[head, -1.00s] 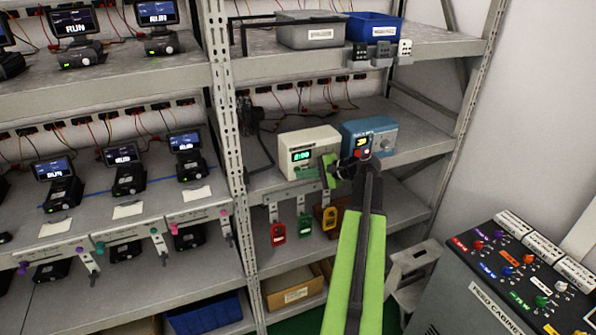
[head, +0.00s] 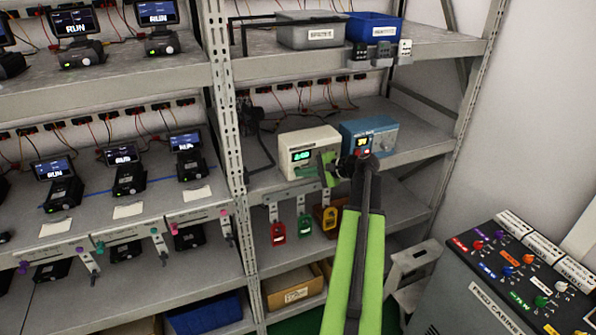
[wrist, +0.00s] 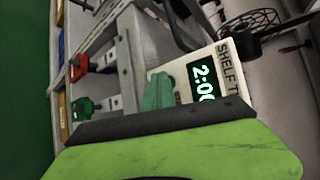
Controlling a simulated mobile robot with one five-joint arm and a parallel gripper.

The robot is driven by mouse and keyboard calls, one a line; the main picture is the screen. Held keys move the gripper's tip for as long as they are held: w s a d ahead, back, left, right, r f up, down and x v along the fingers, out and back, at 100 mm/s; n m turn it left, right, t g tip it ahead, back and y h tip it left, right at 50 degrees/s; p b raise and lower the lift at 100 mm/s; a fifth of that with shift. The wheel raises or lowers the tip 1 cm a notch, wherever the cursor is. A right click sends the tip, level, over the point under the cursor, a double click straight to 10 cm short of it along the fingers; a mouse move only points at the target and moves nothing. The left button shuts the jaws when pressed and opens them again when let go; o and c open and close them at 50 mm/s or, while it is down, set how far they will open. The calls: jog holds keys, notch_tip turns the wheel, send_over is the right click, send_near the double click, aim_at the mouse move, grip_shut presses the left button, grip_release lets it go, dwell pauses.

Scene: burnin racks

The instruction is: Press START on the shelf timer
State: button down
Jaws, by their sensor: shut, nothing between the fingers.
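The shelf timer (head: 294,141) is a cream box on the middle shelf in the head view, with a lit green display. In the wrist view the timer (wrist: 226,76) shows sideways, its display reading about 2:00, partly cut off by my gripper. My gripper (head: 329,168) is shut and empty, its green tip in front of the right part of the timer's face.
A blue instrument box (head: 383,137) stands just right of the timer, partly behind my arm. A rack upright (head: 229,130) stands to the left. A control cabinet (head: 480,308) is at the lower right.

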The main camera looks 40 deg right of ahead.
dwell(0.4)
jog(key=shift+s+a, duration=0.25)
jog(key=shift+s, duration=0.5)
jog(key=s, duration=0.1)
jog(key=s+a, duration=0.1)
jog(key=s, duration=0.1)
jog(key=s+a, duration=0.1)
jog(key=shift+s, duration=0.3)
dwell(0.5)
